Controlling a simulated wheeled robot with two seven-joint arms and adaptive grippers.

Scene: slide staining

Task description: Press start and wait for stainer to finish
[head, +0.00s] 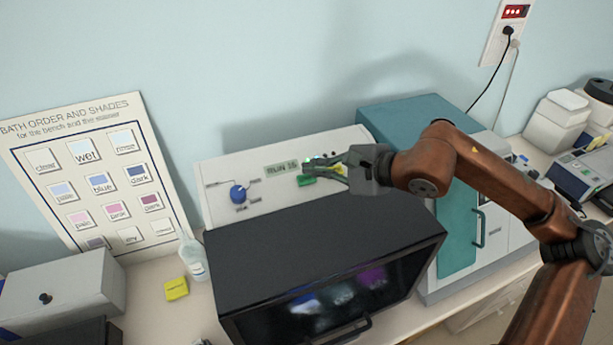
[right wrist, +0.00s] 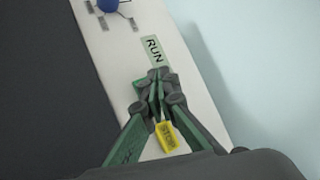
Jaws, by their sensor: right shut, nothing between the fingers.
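The stainer (head: 225,180) is a white-backed machine with a dark front housing (head: 320,240). Its panel has a blue knob (head: 238,194), a display (head: 281,168) reading "RUN" with a number, and a green button (head: 306,181). Blue, pale and purple baths show through the dark front window. My right gripper (head: 312,168) is shut and empty at the panel, its fingertips by the green button, just right of the display. In the right wrist view the shut fingers (right wrist: 158,78) cover part of the panel below the display (right wrist: 154,50); a yellow stop label (right wrist: 167,136) shows between them. Contact with the button is unclear. My left gripper is out of view.
A chart of bath shades (head: 85,180) leans on the wall at the left. A white bottle (head: 194,262) and a yellow block (head: 176,289) stand left of the stainer. A grey box (head: 65,290) sits at the far left.

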